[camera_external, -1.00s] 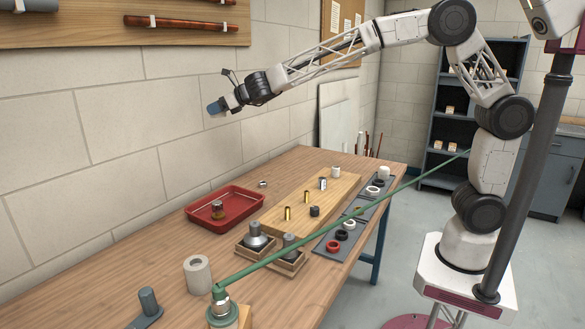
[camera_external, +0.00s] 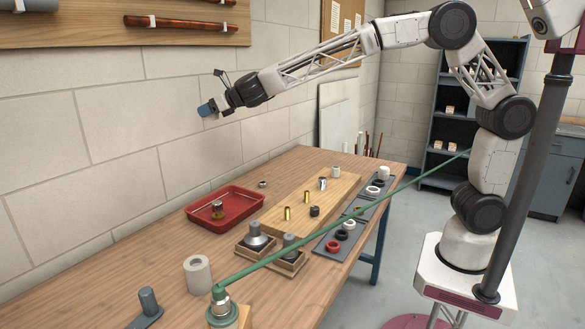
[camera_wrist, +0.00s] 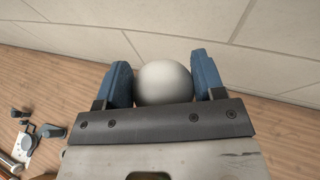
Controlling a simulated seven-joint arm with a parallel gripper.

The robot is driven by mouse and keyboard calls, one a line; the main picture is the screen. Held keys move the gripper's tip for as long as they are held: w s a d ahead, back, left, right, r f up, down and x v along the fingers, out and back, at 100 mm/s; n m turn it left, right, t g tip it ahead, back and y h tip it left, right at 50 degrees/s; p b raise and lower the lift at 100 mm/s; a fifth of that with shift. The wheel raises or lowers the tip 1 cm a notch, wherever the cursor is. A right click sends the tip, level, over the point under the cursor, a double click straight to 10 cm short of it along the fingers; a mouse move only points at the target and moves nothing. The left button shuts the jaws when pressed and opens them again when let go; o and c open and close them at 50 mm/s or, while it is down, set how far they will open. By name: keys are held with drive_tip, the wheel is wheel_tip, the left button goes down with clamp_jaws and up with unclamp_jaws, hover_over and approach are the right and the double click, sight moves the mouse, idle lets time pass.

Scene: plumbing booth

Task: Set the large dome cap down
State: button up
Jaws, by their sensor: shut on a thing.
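My gripper (camera_external: 209,108) is high above the left part of the workbench, close to the block wall. In the wrist view its two blue fingers (camera_wrist: 160,82) are shut on a smooth, pale grey-white rounded thing, which appears to be the large dome cap (camera_wrist: 164,80). In the external view the cap cannot be made out between the fingers. It is held well clear of the wooden bench top (camera_external: 170,255).
On the bench are a red tray (camera_external: 197,219) with a small jar, wooden holders (camera_external: 289,266) with grey metal parts, a wooden board (camera_external: 333,190) with small fittings, and a pale roll (camera_external: 198,274). A green pole (camera_external: 345,219) slants across the view. Bare bench lies left of the tray.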

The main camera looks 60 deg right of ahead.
drive_tip(key=shift+a+h, duration=0.5)
drive_tip(key=shift+a, duration=1)
drive_tip(key=m+h, duration=0.7)
hover_over(202, 247)
wheel_tip(202, 247, down, 25)
drive_tip(key=shift+f, duration=0.2)
drive_tip(key=shift+f, duration=3.1)
drive_tip(key=shift+f, duration=1.9)
